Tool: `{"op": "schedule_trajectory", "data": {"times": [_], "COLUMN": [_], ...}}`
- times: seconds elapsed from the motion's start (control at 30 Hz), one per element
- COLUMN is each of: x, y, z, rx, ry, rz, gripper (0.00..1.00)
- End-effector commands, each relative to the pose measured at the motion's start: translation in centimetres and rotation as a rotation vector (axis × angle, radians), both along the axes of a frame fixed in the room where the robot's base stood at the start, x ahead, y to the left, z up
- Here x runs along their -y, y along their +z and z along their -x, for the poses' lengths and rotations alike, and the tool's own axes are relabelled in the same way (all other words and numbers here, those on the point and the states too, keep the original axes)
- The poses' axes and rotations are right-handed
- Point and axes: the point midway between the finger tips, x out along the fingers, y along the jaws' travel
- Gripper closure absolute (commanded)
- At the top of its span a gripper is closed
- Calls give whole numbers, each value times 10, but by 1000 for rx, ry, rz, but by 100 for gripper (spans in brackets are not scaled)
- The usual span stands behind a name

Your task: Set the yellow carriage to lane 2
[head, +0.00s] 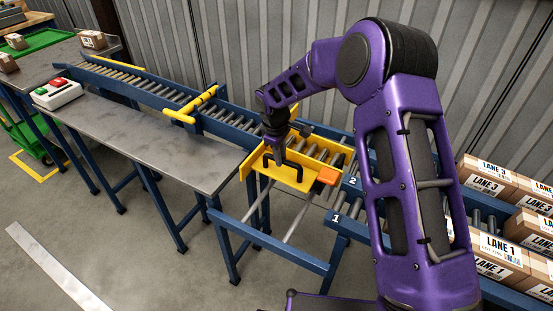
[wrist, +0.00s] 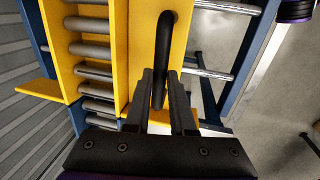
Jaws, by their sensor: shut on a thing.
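The yellow carriage (head: 290,181) sits on cross rails between the feeding conveyor and the outgoing lanes. It carries rollers, a black handle (head: 299,174) on its near side and an orange block (head: 328,176) at its right end. The orange block is nearer the lane 2 label (head: 352,181) than the lane 1 label (head: 335,217); exact alignment cannot be told. My gripper (head: 279,156) is at the handle. In the wrist view, its fingers (wrist: 164,85) are shut on the black handle (wrist: 165,45), beside the yellow carriage wall (wrist: 143,40).
The feeding conveyor (head: 146,92) with a yellow bar (head: 190,107) lies left. A grey table (head: 140,140) holds a button box (head: 57,93). Lane cartons (head: 495,250) stand at right. The bare rails (head: 299,214) run toward the near blue frame (head: 270,243), with free space there.

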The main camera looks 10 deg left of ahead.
Motion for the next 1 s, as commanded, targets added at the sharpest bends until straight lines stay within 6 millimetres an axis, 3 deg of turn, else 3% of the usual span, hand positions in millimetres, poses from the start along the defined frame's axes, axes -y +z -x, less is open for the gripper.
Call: {"op": "schedule_trajectory", "data": {"times": [0.17,0.2,0.33,0.73,0.87,1.0], "x": [-1,-1,-1,-1,-3,-5], "y": [1,1,1,7,28,61], "z": [0,0,0,2,5,10], "rx": [3,3,2,1,4,5], "ry": [2,2,1,1,3,1], "rz": [-2,-2,-1,0,-1,-1], "gripper": [100,72,49,48,48,48]}}
